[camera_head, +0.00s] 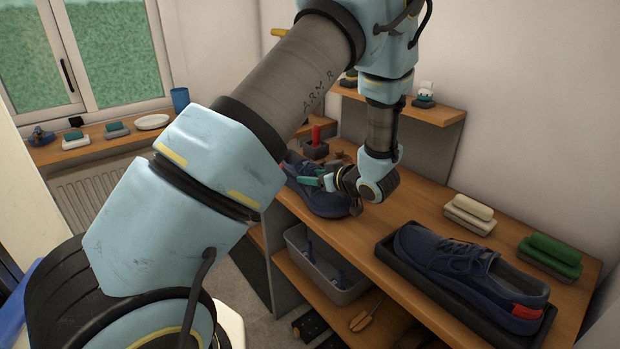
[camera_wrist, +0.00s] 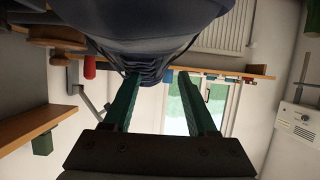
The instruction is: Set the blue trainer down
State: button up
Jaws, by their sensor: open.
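One dark blue trainer (camera_head: 318,201) is at the far end of the wooden bench, near its front edge; my arm and gripper hide part of it. It also fills the top of the wrist view (camera_wrist: 150,28), laces towards the fingers. My gripper (camera_head: 318,182) is at this trainer's laces, with its green fingers apart in the wrist view (camera_wrist: 165,85). I cannot tell whether a finger touches the shoe. A second dark blue trainer (camera_head: 465,262) with a red heel patch lies on a black tray (camera_head: 452,289) at the near end of the bench.
A cream brush (camera_head: 469,214) and a green brush (camera_head: 550,256) lie behind the tray. A red-handled item (camera_head: 316,142) stands beyond the far trainer. A grey bin (camera_head: 325,270) is on the lower shelf. The bench top (camera_head: 405,208) between the trainers is clear.

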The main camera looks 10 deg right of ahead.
jog(key=b+v, duration=0.2)
jog(key=v, duration=0.8)
jog(key=shift+s+d+r, duration=0.1)
jog(key=shift+s+r, duration=0.1)
jog(key=shift+s, duration=0.05)
jog(key=w+a+h, duration=0.1)
jog(key=w, duration=0.1)
jog(key=w+a+r+m+h, duration=0.1)
jog(key=w+h, duration=0.1)
jog(key=w, duration=0.1)
jog(key=w+a+g+h, duration=0.1)
jog(key=w, duration=0.1)
jog(key=shift+w+r+h, duration=0.2)
jog(key=shift+r+h, duration=0.1)
jog(key=shift+r, duration=0.05)
jog(key=s+a+m+g, duration=0.2)
jog(key=s+a+g, duration=0.2)
jog(key=s+a, duration=0.4)
jog(key=s+a+m+g+h, duration=0.1)
jog(key=s+a+m+g, duration=0.2)
jog(key=a, duration=1.3)
jog(key=s+g, duration=0.2)
jog(key=s, duration=0.3)
jog(key=shift+s+a+g+h, duration=0.2)
jog(key=shift+a+g+h, duration=0.1)
